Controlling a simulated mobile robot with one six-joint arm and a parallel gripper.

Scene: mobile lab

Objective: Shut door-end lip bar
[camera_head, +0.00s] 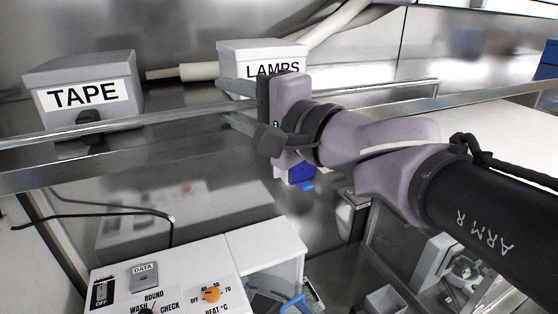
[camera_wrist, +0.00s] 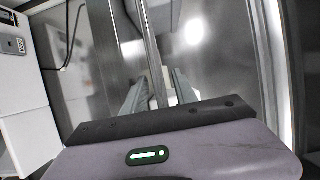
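A thin steel lip bar (camera_head: 190,119) runs across the front of the shelf, below the TAPE and LAMPS boxes. My gripper (camera_head: 233,104) is at the bar near the LAMPS box, with its two grey fingers apart. In the wrist view, the bar (camera_wrist: 148,45) passes between the spread fingertips of my gripper (camera_wrist: 158,95), with what looks like a gap on either side. I cannot tell whether a finger touches it. The palm hides part of the bar. I cannot tell which end of the bar is the door end, or how it is fastened.
The TAPE box (camera_head: 84,82) and the LAMPS box (camera_head: 262,54) stand behind the bar. A steel shelf edge (camera_head: 60,176) runs just below it. A black cable (camera_head: 120,207) hangs at left.

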